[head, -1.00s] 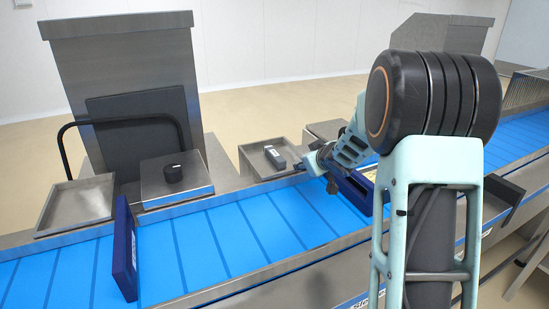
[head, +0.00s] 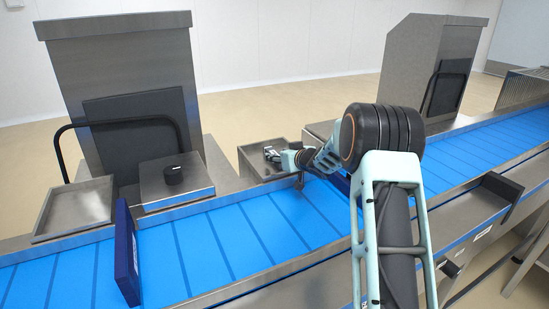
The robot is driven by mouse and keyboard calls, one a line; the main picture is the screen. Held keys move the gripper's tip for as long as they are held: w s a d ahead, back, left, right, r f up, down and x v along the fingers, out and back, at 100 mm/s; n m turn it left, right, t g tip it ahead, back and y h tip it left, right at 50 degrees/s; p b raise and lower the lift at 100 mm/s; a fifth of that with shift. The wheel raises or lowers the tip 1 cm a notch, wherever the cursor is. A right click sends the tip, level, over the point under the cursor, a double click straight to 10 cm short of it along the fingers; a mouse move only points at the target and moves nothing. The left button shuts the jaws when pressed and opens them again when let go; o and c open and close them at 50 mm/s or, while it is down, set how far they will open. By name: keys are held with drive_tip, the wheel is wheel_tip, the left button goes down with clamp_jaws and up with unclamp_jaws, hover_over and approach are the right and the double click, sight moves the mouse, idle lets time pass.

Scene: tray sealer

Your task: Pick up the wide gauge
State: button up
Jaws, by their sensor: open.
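A small steel tray (head: 250,164) stands behind the blue belt near the middle of the head view. A grey block with a pale label lay in it a second ago and is the likely wide gauge, though I cannot read its label. My gripper (head: 271,154) is now over this tray, at the block's place, and covers most or all of it. The gripper is open; whether its fingers are around the block or above it is too small to tell.
A blue conveyor belt (head: 200,243) crosses the view, with a dark blue upright board (head: 126,252) on it at left. A steel box with a black knob (head: 173,174) and an empty tray (head: 77,208) stand at left. A steel hood (head: 425,62) stands behind my arm.

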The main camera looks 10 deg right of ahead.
sight(274, 153)
drive_tip(key=shift+x, duration=1.9)
clamp_jaws()
